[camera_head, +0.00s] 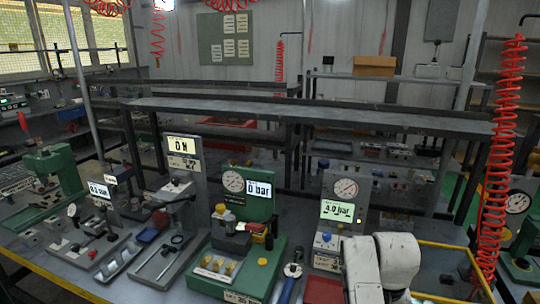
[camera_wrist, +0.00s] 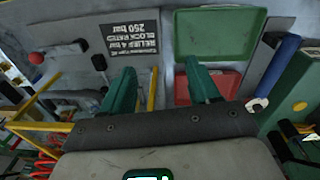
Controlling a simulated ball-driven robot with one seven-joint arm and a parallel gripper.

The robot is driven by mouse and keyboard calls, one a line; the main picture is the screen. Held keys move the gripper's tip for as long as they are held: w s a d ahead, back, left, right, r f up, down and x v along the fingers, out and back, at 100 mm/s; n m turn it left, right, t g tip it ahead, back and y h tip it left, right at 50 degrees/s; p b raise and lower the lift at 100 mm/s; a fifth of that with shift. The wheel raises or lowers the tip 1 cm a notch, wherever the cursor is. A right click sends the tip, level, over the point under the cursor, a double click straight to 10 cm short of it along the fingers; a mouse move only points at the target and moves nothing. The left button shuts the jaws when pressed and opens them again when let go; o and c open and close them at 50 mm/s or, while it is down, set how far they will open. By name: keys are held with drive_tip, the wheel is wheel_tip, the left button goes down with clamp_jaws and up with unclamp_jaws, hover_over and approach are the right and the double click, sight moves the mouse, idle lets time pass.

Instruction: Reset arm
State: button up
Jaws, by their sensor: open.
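My gripper (camera_wrist: 162,82) shows in the wrist view with its two green fingers well apart and nothing between them. The fingers point toward a grey plate with a black label (camera_wrist: 138,43) reading 250 bar, seen upside down. In the head view my white arm reaches in at the lower right, in front of the grey 4.0 bar station (camera_head: 340,200). The gripper's fingers cannot be made out in the head view.
In the wrist view, a green tray (camera_wrist: 220,32) and a red tray (camera_wrist: 225,84) lie by the right finger, beside a blue handle (camera_wrist: 278,65). In the head view, a green 0 bar station (camera_head: 250,250) stands left of my arm, and a red coiled hose (camera_head: 497,170) hangs at right.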

drive_tip(key=s+d+f, duration=0.2)
drive_tip(key=s+f, duration=0.2)
drive_tip(key=s, duration=0.4)
drive_tip(key=s+d+f+n+b, duration=0.15)
drive_tip(key=s+f, duration=0.25)
drive_tip(key=s, duration=0.4)
drive_tip(key=s+d+f+m, duration=0.15)
drive_tip(key=s+f, duration=0.25)
drive_tip(key=s, duration=0.4)
drive_tip(key=s+a+n, duration=0.1)
drive_tip(key=s+a, duration=0.1)
drive_tip(key=s, duration=0.8)
drive_tip(key=shift+s+r+n+t+y, duration=0.2)
drive_tip(key=shift+s+n+t+y, duration=0.05)
drive_tip(key=shift+n+t+y, duration=0.05)
drive_tip(key=shift+a, duration=0.1)
idle(0.7)
